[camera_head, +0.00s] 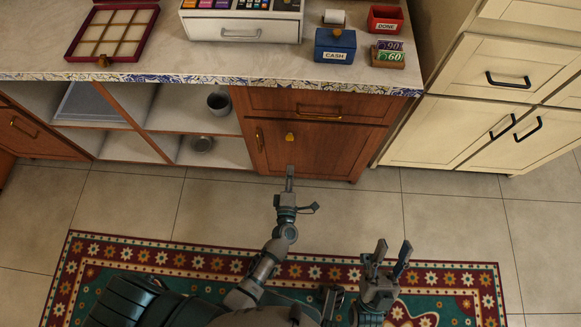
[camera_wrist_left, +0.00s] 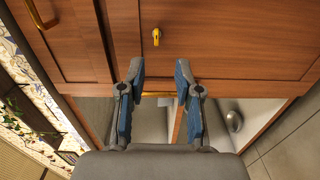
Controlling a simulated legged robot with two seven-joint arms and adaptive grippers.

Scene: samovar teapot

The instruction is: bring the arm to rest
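My left gripper (camera_head: 290,179) is in the head view, in front of the lower brown cabinet. In the left wrist view its two blue-grey fingers (camera_wrist_left: 159,70) stand apart with nothing held. A brass bar handle (camera_wrist_left: 158,94) shows in the gap between the fingers, at the edge of the brown cabinet door (camera_head: 318,155); whether they touch it cannot be told. My right gripper (camera_head: 393,249) is lower right in the head view, above the rug. Its fingers are spread and nothing is between them.
The brown cabinet has a yellow knob (camera_head: 290,137) and a drawer handle (camera_head: 319,115). Open shelves hold a grey cup (camera_head: 218,103). The counter (camera_head: 170,64) above bears a blue CASH box (camera_head: 335,46) and a red DONE box (camera_head: 385,19). The patterned rug (camera_head: 200,261) lies below.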

